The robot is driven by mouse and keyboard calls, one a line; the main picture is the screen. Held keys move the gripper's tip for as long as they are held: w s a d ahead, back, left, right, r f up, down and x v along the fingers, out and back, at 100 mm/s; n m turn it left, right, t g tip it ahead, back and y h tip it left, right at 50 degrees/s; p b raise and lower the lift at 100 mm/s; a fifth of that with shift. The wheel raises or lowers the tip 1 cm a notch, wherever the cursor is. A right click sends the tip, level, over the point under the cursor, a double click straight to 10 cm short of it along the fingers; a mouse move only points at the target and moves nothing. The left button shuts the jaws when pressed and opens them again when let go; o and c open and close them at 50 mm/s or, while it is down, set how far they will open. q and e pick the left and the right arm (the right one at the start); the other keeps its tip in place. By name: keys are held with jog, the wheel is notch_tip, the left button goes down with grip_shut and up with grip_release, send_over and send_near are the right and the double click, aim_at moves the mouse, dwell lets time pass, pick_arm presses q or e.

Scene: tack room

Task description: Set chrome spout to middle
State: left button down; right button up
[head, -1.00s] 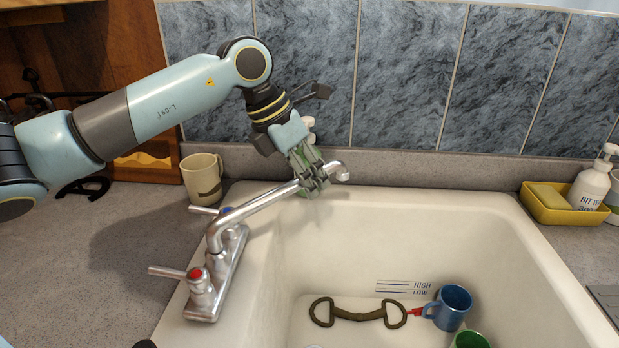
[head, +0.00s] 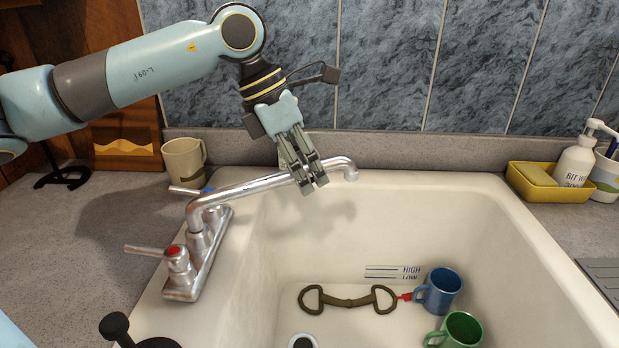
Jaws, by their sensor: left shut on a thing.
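The chrome spout (head: 246,192) is a long bent tube on the faucet body (head: 212,250), at the left rim of the sink. It reaches right over the back part of the basin, and its downturned tip (head: 350,170) shows past the fingers. My left gripper (head: 315,187) comes down from above and is shut on the spout near its outer end. The fingers hide a short stretch of the tube. Of the two lever handles, the near one has a red cap (head: 174,251). My right gripper is not in view.
A bit (head: 347,301), a blue mug (head: 442,289) and a green mug (head: 460,329) lie in the white sink (head: 500,215). A beige mug (head: 183,162) stands behind the faucet. A yellow tray (head: 535,185) and pump bottle (head: 575,165) stand at right. The tiled wall is close behind.

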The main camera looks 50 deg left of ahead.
pick_arm(q)
jog(key=shift+s+d+m+g+h+b, duration=0.15)
jog(key=shift+s+d+m+g+b, duration=0.1)
jog(key=shift+s+d+m+b, duration=0.5)
jog(key=shift+s+d+m+g+h+b, duration=0.1)
jog(key=shift+s+d+m+g+b, duration=0.3)
jog(key=shift+d+b, duration=0.6)
jog(key=shift+s+d+m+g+h+b, duration=0.15)
jog(key=shift+s+d+m+b, duration=0.5)
jog(key=shift+b, duration=0.45)
jog(key=shift+w, duration=0.1)
jog(key=c, duration=1.2)
grip_release()
